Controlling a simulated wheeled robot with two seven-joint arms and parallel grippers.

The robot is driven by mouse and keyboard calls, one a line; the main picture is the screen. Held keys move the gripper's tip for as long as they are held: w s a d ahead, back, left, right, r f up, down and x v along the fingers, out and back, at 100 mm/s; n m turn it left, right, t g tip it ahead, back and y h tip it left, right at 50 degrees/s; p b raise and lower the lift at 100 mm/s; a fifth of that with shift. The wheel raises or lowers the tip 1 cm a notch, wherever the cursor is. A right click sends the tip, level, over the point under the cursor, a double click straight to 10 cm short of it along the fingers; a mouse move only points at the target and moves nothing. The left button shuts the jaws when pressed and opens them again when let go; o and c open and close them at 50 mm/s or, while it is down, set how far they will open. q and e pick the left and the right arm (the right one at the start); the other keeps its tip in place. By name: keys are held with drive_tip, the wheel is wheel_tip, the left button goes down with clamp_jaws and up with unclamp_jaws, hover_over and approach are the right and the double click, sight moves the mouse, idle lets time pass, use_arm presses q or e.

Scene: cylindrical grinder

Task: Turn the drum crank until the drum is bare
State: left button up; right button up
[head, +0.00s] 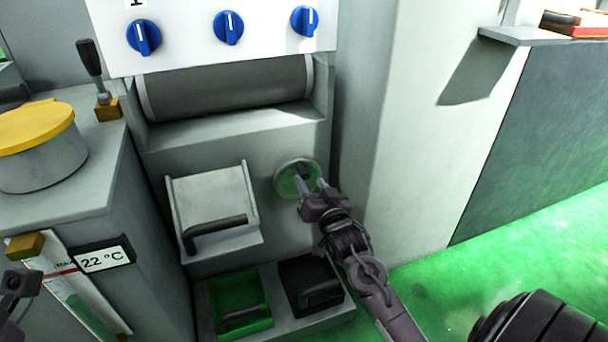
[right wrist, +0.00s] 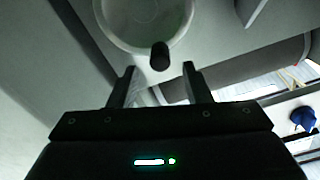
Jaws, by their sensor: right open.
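The drum (head: 228,88) is a dark grey cylinder lying in a recess below the white knob panel. Its surface looks evenly dark; I cannot tell whether it carries a covering. The drum crank (head: 284,182) is a pale round disc with a dark handle knob, low on the machine's front at the right. My right gripper (head: 312,186) is at the disc, open. In the right wrist view, the crank knob (right wrist: 160,56) stands just beyond and between the spread fingertips (right wrist: 160,80), apparently not gripped. A dark part of my left arm (head: 18,284) shows at the left edge; its jaws are unclear.
The panel has blue knobs (head: 228,27). A hatch with a dark handle (head: 215,190) is left of the crank. Below are a green bin (head: 240,295) and a black bin (head: 303,272). A yellow-lidded pot (head: 40,160) stands left.

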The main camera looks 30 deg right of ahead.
sight(306, 177)
drive_tip(key=b+x, duration=0.2)
drive_tip(key=x, duration=0.3)
drive_tip(key=shift+w, duration=0.45)
clamp_jaws()
